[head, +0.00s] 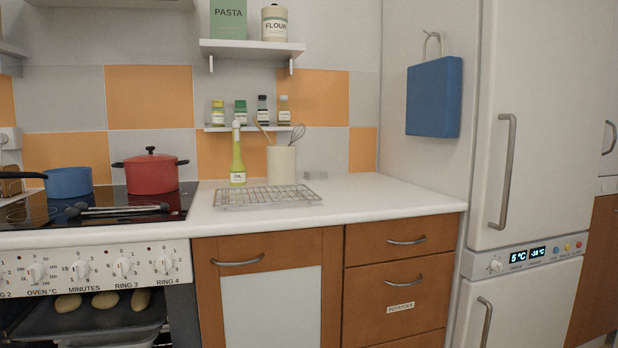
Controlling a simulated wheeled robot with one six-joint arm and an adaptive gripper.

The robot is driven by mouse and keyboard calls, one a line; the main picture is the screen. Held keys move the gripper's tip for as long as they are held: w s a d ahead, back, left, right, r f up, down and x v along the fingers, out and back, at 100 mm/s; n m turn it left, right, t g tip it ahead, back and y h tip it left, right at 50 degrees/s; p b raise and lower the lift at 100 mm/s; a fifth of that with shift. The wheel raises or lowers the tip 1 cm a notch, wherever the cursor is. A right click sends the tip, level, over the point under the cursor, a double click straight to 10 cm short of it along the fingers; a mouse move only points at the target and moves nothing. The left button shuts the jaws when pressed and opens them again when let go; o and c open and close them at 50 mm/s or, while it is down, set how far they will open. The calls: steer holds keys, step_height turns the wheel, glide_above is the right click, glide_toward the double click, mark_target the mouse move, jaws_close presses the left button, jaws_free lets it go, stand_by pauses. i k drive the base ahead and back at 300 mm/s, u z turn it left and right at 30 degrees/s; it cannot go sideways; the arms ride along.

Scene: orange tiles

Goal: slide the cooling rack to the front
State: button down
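The cooling rack (267,196) is a low silver wire grid. It lies flat and empty on the white countertop (375,199), to the right of the stove. It sits in front of the oil bottle and the utensil pot, with a strip of bare counter between it and the front edge. My gripper does not show in the head view.
An oil bottle (238,160) and a utensil pot (281,165) stand behind the rack. A red pot (151,174), a blue pan (69,182) and dark tongs (117,210) are on the stove. The counter right of the rack is clear up to the fridge (533,120).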

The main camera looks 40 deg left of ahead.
mark_target(310, 200)
steer(key=u, duration=0.45)
steer(key=i, duration=0.9)
steer(key=u, duration=0.7)
